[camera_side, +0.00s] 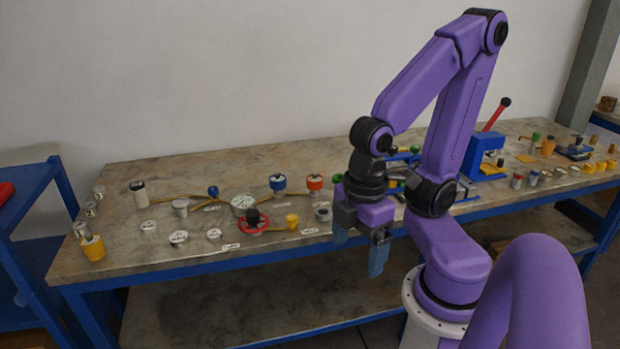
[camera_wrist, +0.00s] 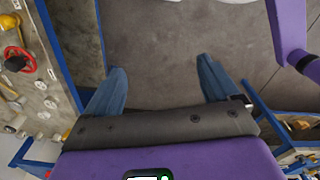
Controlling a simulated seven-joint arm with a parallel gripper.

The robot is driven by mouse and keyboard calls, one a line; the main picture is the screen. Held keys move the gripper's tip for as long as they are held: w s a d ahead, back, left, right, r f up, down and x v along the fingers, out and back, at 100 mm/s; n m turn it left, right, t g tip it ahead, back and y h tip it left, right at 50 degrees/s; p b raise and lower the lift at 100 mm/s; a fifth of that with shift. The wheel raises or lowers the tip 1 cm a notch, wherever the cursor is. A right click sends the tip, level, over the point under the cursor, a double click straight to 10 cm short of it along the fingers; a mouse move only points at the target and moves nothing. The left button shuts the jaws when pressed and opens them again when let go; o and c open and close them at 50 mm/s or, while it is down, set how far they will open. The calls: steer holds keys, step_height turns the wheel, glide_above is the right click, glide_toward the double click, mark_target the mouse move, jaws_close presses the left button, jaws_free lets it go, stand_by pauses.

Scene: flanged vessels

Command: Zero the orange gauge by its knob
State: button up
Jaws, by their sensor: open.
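What I take for the orange gauge (camera_side: 314,183) is a small orange body with a dark knob on top, standing at the back middle of the bench in the side view. Its dial and pointer are too small to read. A similar blue one (camera_side: 277,183) stands to its left. My gripper (camera_side: 359,250) is open and empty, fingers pointing down, in front of the bench's front edge and to the right of the orange gauge. In the wrist view my gripper (camera_wrist: 160,66) has nothing between its blue fingers, only grey floor or shelf beyond. I cannot make out the orange gauge there.
A red handwheel (camera_side: 252,221) and a yellow cup (camera_side: 292,221) stand at the bench's front; the handwheel (camera_wrist: 17,59) also shows at the wrist view's left. A round white dial (camera_side: 242,204) lies behind it. A blue press (camera_side: 484,155) stands to the right.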

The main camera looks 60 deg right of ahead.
steer(key=shift+w+a+r, duration=0.1)
steer(key=shift+w+a, duration=0.05)
steer(key=shift+w, duration=0.1)
steer(key=c, duration=0.5)
steer(key=shift+m, duration=0.8)
steer(key=w, duration=0.2)
steer(key=w+a+r, duration=0.1)
steer(key=w, duration=0.1)
steer(key=w+r, duration=0.1)
steer(key=w, duration=0.2)
steer(key=shift+a, duration=0.4)
steer(key=shift+c, duration=0.5)
steer(key=w+d+r+m, duration=0.1)
steer(key=w+r+m, duration=0.1)
steer(key=w, duration=0.8)
steer(key=w+d+m, duration=0.2)
steer(key=w+d, duration=0.7)
steer(key=w, duration=0.4)
steer(key=m, duration=0.6)
glide_above(315, 173)
step_height(315, 173, down, 4)
step_height(315, 173, down, 17)
steer(key=shift+w+d+r, duration=0.1)
